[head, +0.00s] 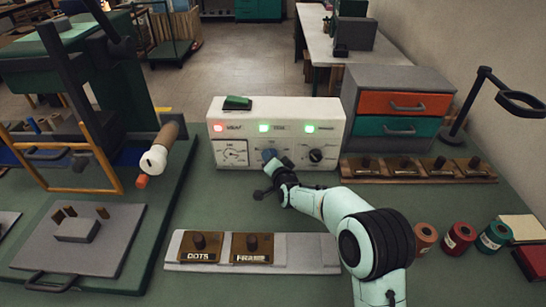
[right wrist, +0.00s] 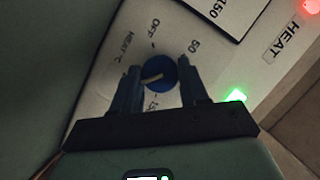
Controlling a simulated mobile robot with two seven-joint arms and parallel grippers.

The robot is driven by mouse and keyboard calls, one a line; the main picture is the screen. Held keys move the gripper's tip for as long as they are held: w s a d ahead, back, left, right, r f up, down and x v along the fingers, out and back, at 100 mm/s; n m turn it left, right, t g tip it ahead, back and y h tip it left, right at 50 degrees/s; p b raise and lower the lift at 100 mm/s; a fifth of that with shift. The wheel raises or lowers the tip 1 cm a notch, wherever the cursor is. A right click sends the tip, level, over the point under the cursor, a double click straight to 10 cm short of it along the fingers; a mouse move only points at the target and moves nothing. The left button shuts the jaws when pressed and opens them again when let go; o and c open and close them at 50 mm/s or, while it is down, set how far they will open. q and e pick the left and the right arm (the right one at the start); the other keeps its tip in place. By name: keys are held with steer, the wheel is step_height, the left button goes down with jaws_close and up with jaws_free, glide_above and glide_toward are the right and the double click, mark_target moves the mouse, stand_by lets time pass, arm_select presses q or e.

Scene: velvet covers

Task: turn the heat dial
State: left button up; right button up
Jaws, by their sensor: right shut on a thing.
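The blue heat dial (head: 269,154) is the middle control on the front of a white control box (head: 240,110). In the right wrist view the dial (right wrist: 160,68) shows a pale pointer line slanting to the lower left. The printed marks OFF, 50, 150 and HEAT °C surround it. My right gripper (head: 271,168) is at the box front, partly covering the dial's lower side. In the right wrist view its two fingers (right wrist: 160,75) stand on either side of the dial, shut on it. My left gripper is in neither view.
A gauge (head: 233,153) sits left of the dial and a black knob (head: 316,156) right of it. One red and two green lamps are lit above. A press (head: 80,80) stands left, drawers (head: 400,105) right. A type tray (head: 300,252) lies in front.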

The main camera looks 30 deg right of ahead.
steer(key=n+p, duration=0.1)
steer(key=p, duration=0.1)
steer(key=n+g+h+p, duration=0.1)
steer(key=p, duration=0.2)
steer(key=shift+w+a+r+n+p, duration=0.1)
steer(key=shift+a+r+n+p, duration=0.05)
steer(key=shift+r+n+p, duration=0.2)
steer(key=n+g+h+p, duration=0.1)
steer(key=n+p, duration=0.1)
steer(key=p, duration=0.2)
steer(key=n+g+h+p, duration=0.1)
steer(key=n+p, duration=0.1)
steer(key=p, duration=0.2)
steer(key=shift+w+a+h, duration=0.1)
steer(key=shift+w+h, duration=0.05)
steer(key=shift+h, duration=0.15)
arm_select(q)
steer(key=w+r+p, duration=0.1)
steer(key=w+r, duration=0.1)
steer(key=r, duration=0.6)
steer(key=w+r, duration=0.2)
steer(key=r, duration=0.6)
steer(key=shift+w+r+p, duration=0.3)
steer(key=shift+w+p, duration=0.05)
arm_select(e)
steer(key=shift+f+n+h, duration=0.2)
steer(key=shift+n+h, duration=0.1)
steer(key=shift+n, duration=0.25)
steer(key=o, duration=1.1)
steer(key=shift+c, duration=0.2)
